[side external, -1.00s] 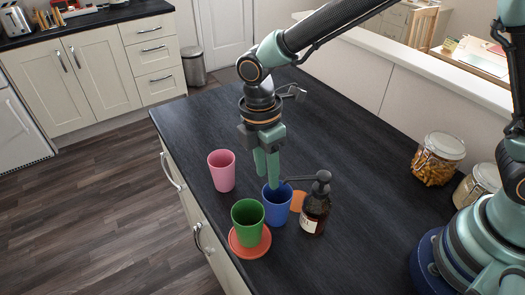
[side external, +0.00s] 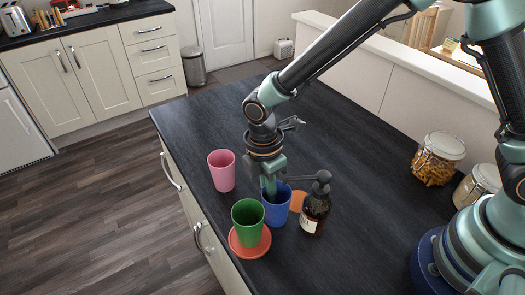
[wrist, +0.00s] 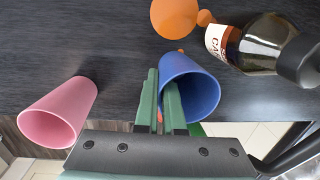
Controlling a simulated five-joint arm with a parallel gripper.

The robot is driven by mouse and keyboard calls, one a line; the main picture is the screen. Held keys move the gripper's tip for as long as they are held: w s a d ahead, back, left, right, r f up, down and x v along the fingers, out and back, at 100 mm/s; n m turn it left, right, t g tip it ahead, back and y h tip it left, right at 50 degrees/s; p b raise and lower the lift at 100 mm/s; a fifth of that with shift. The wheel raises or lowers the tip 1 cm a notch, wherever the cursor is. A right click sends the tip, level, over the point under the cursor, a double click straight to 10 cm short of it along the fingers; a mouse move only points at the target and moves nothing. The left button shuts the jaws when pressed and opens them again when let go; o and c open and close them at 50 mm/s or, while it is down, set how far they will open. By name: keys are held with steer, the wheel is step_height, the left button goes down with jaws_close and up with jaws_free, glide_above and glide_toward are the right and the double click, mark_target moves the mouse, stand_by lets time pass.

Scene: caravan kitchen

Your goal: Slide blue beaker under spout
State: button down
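The blue beaker (side external: 277,210) stands upright on the dark worktop, just left of the brown pump bottle (side external: 315,212). The bottle's black spout (side external: 300,178) points left towards the beaker's rim. My gripper (side external: 269,190) points down at the beaker's left rim. In the wrist view my gripper (wrist: 162,104) has a narrow gap between its green fingers. One finger overlaps the blue beaker (wrist: 185,72) and the other is beside it; I cannot tell whether either touches it.
A green beaker (side external: 247,222) stands on a red coaster (side external: 250,250) close in front of the blue one. A pink beaker (side external: 222,172) stands to the left. Glass jars (side external: 438,160) stand at the right. The worktop behind is clear.

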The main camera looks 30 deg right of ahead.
steer(key=shift+s+a, duration=0.7)
steer(key=shift+s, duration=0.3)
steer(key=c, duration=1)
jaws_free()
steer(key=shift+o, duration=0.2)
steer(key=shift+r, duration=0.1)
step_height(320, 180, up, 12)
steer(key=shift+w+a, duration=0.3)
steer(key=shift+w, duration=0.15)
